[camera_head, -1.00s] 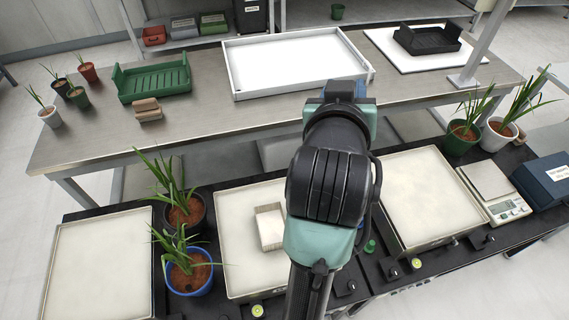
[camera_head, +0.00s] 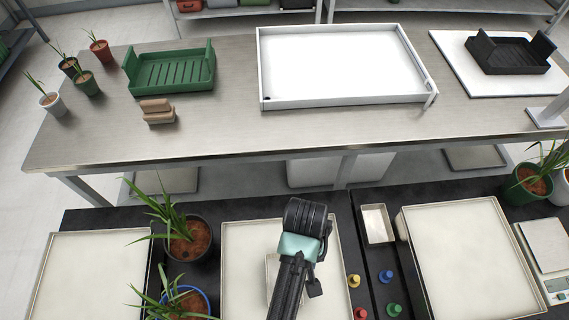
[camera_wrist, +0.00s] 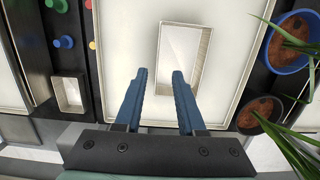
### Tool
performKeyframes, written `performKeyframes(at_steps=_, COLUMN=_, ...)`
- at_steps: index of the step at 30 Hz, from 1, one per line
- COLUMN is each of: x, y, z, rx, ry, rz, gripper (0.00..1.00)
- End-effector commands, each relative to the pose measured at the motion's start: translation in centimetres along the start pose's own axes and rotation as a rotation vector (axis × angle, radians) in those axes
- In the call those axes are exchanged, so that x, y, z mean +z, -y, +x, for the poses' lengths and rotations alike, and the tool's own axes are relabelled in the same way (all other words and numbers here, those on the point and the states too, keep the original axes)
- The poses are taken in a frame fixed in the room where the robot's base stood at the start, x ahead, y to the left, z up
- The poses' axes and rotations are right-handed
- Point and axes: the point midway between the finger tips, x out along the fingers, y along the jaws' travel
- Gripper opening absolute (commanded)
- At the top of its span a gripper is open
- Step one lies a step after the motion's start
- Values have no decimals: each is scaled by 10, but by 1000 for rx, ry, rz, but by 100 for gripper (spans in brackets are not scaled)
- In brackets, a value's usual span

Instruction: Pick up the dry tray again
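Two small pale rectangular trays are in view, and I cannot tell by look which is the dry one. One small tray (camera_wrist: 187,52) sits on a large cream pan (camera_wrist: 120,40) in the wrist view; in the head view it is mostly hidden behind my arm (camera_head: 272,270). The other small tray (camera_head: 377,224) lies on the dark bench between two pans, and shows in the wrist view (camera_wrist: 70,93). My gripper (camera_wrist: 159,74) is open and empty. Its right finger overlaps the first tray in the picture, the left finger is beside it. Their height gap is unclear.
Potted plants (camera_head: 185,235) stand left of the pan in the head view. Coloured knobs (camera_head: 386,277) stick up right of it. A steel table behind bears a white basin (camera_head: 345,70), a green rack (camera_head: 170,72) and a black rack (camera_head: 508,52).

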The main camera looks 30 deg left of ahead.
Motion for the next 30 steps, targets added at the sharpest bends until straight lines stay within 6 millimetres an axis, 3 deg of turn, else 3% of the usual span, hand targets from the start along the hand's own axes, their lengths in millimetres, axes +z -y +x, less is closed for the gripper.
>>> performKeyframes(at_steps=3, x=0, y=0, z=24, rx=-1, ry=2, rz=1, gripper=39)
performKeyframes(at_steps=13, x=-2, y=-2, z=53, rx=1, ry=-2, rz=3, gripper=39)
performKeyframes(at_steps=21, x=-6, y=-4, z=90, rx=1, ry=-2, rz=3, gripper=39)
performKeyframes(at_steps=30, x=-6, y=-4, z=95, rx=2, ry=-5, rz=2, gripper=39)
